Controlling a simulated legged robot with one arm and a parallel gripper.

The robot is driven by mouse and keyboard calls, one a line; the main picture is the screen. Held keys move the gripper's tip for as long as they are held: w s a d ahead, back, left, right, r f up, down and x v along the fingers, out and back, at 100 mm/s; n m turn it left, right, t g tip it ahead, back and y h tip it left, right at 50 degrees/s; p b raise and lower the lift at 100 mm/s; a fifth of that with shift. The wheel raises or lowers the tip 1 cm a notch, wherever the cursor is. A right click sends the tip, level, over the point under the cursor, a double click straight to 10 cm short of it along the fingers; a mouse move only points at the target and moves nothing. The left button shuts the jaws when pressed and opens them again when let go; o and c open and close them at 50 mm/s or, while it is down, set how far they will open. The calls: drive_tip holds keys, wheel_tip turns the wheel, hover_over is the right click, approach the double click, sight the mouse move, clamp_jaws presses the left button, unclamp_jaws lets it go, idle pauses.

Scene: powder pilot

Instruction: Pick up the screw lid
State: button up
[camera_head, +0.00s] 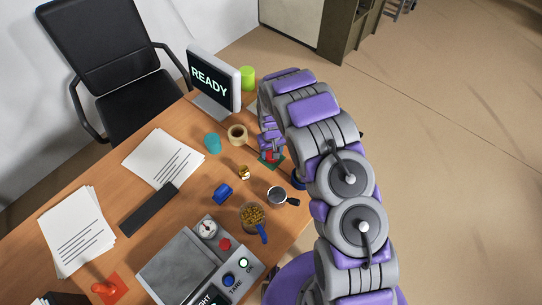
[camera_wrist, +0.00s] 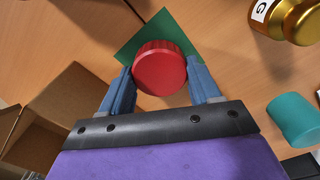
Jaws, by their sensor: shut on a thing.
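The red screw lid (camera_wrist: 160,68) is round with a ridged side and sits between the two blue-grey fingers of my gripper (camera_wrist: 160,76) in the wrist view. The fingers press on it from both sides. A green square mat (camera_wrist: 131,50) lies behind and below the lid; whether the lid touches it is unclear. In the head view my gripper (camera_head: 269,148) points down at the mat (camera_head: 277,163), and only a little red of the lid (camera_head: 270,156) shows under the fingers.
A gold jar (camera_head: 244,172), a teal cup (camera_head: 212,143) and a tape roll (camera_head: 237,134) stand to the left of my gripper. An open cardboard box (camera_wrist: 50,115) shows in the wrist view.

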drive_tip(key=shift+r+p, duration=1)
drive_tip(key=shift+r, duration=1.95)
drive_tip(key=shift+d, duration=0.1)
